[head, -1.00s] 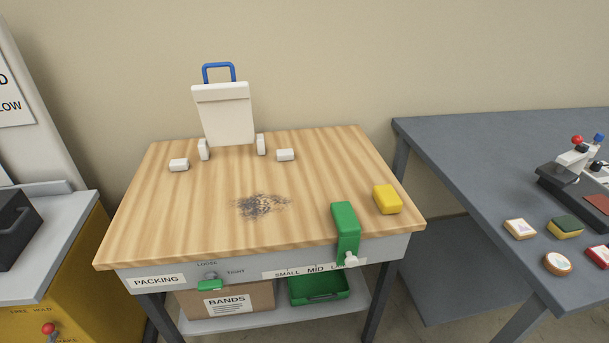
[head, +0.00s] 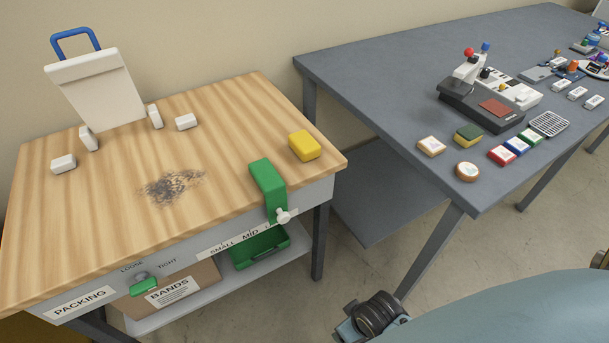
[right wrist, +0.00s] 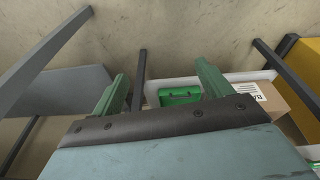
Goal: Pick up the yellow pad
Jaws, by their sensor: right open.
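The yellow pad (head: 304,145) is a small block with rounded edges. It lies on the right side of the wooden bench top (head: 215,120), just behind the green clamp-like piece (head: 268,185). My right gripper (right wrist: 162,70) shows in the right wrist view with its two green fingers apart and nothing between them. It faces the floor, wall and bench underside, and the yellow pad does not show there. Part of my right arm is at the lower right of the head view. My left gripper is not in view.
A white bin-like object (head: 98,90) and several small white blocks stand on the bench. A grey table (head: 400,80) to the right holds a black device (head: 480,108), a yellow-green sponge (head: 468,134) and small items. A green tray (head: 258,247) sits below the bench.

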